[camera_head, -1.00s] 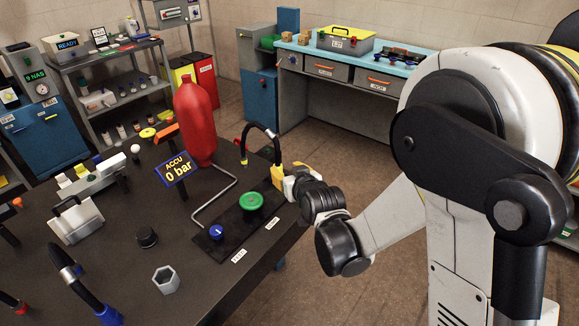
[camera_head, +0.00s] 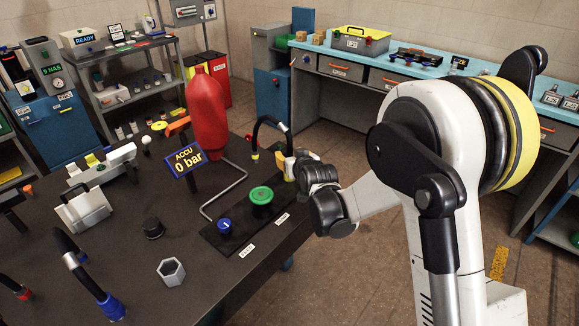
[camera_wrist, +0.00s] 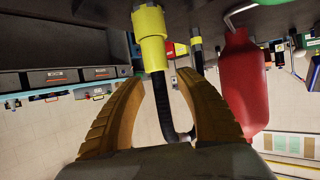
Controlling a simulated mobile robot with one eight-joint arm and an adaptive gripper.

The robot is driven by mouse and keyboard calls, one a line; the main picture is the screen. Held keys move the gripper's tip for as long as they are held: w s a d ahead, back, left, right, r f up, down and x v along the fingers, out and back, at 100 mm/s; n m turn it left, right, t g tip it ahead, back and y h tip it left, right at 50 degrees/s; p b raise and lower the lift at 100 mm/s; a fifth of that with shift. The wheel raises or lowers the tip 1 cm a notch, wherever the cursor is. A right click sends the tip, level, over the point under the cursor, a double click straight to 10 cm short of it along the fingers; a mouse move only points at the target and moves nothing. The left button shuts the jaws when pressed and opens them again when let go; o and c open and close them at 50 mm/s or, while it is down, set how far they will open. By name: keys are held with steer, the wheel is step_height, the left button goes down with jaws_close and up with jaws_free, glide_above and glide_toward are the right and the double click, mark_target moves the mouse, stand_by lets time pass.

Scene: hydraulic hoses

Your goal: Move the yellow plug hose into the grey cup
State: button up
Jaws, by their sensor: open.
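The yellow plug hose is a black hose (camera_head: 268,119) arching above the far right edge of the dark table. In the wrist view, its thick yellow plug (camera_wrist: 151,40) is near the top middle, and the black hose (camera_wrist: 167,100) runs from it between my fingers. The other hose end, with a yellow band, shows beyond. My gripper (camera_wrist: 168,95) is open, one finger on each side of the hose; contact cannot be told. In the head view my gripper (camera_head: 289,172) is at the hose's right end, mostly hidden by my wrist. The grey cup (camera_head: 171,271), hexagonal and open-topped, stands near the table's front.
A red accumulator bottle (camera_head: 207,115) and the "0 bar" sign (camera_head: 186,158) stand left of the hose. A green knob (camera_head: 261,195) and blue knob (camera_head: 225,225) sit between hose and cup. A black cap (camera_head: 153,229) and a blue-ended hose (camera_head: 110,305) are near the cup.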

mark_target(290, 144)
jaws_close()
steer(key=shift+r, duration=0.1)
step_height(290, 144, up, 4)
steer(key=shift+r+p, duration=0.15)
steer(key=shift+p, duration=1)
steer(key=s+d+r+p, duration=0.3)
steer(key=d+r, duration=0.3)
steer(key=d, duration=0.4)
steer(key=shift+p+v, duration=0.3)
steer(key=shift+v, duration=0.7)
steer(key=shift+f, duration=0.1)
